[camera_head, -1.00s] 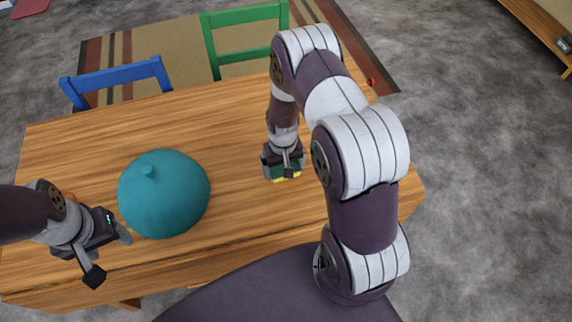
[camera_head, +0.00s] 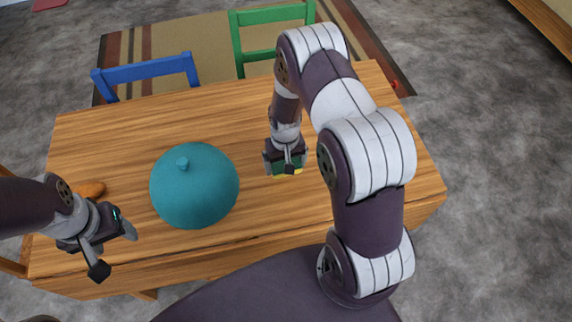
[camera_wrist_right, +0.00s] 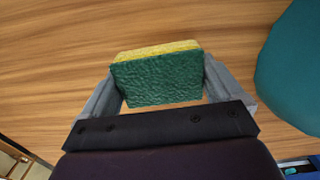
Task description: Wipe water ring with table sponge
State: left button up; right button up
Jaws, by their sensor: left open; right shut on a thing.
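The sponge is yellow with a green scouring side. In the right wrist view the sponge (camera_wrist_right: 157,78) sits between the two grey fingers of my right gripper (camera_wrist_right: 155,85), which is shut on it. In the head view my right gripper (camera_head: 286,165) holds the sponge (camera_head: 288,173) low at the wooden table (camera_head: 105,135); I cannot tell whether it touches the top. My left gripper (camera_head: 118,252) is open and empty at the table's front left. No water ring can be made out on the visible wood; the right arm hides part of the table.
A teal domed lidded thing (camera_head: 194,190) stands on the table between my grippers. An orange object (camera_head: 92,189) lies behind my left gripper. A blue chair (camera_head: 147,72) and a green chair (camera_head: 270,30) stand at the far side. The table's back middle is clear.

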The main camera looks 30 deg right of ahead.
jog(key=shift+s+d+r+p, duration=0.15)
jog(key=shift+r+p, duration=0.15)
jog(key=shift+r, duration=0.2)
jog(key=shift+s+d+r+p, duration=0.1)
jog(key=shift+r+p, duration=0.2)
jog(key=shift+r, duration=0.15)
notch_tip(320, 180, up, 2)
jog(key=shift+w+a+r+p, duration=0.1)
jog(key=shift+r+p, duration=0.05)
jog(key=shift+p, duration=0.75)
jog(key=shift+r+p, duration=0.3)
jog(key=shift+r, duration=0.1)
jog(key=shift+r+p, duration=0.3)
jog(key=shift+r, duration=0.1)
